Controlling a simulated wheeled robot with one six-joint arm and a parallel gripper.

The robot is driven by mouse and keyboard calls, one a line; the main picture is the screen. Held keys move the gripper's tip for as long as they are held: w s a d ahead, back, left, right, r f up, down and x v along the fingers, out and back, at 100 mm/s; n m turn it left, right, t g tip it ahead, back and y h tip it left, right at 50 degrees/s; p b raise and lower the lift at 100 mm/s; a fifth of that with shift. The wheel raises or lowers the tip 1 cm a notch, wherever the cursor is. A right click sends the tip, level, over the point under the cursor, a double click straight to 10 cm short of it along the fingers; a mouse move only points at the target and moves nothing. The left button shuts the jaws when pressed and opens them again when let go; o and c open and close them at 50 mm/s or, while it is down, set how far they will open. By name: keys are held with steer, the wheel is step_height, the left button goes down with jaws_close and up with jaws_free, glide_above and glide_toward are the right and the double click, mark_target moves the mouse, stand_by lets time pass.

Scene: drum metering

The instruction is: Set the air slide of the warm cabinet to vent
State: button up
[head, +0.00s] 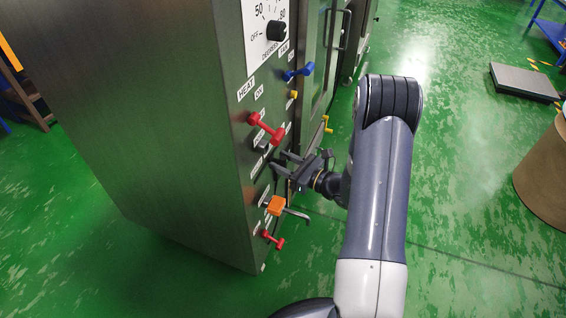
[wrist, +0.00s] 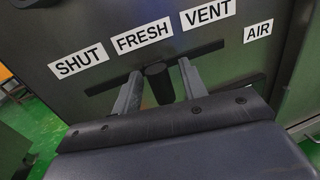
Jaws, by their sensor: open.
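The warm cabinet (head: 170,110) stands at the left in the head view, its control panel facing my arm. In the wrist view its air slide is a dark knob (wrist: 158,86) in a long dark slot (wrist: 100,88), beneath the labels SHUT (wrist: 78,60), FRESH (wrist: 144,37) and VENT (wrist: 208,13). The knob stands below FRESH. The AIR label (wrist: 257,32) is at the right. My gripper (head: 281,161) is open at the panel, its two fingers on either side of the knob with small gaps showing. In the head view I cannot make out the knob.
A red handle (head: 266,128) and a blue handle (head: 298,72) stick out above my gripper. An orange block with a metal lever (head: 277,206) and a smaller red handle (head: 272,240) stick out below it. The green floor is clear right of my arm, up to a brown drum (head: 545,175).

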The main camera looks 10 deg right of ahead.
steer(key=shift+c, duration=0.4)
jaws_close()
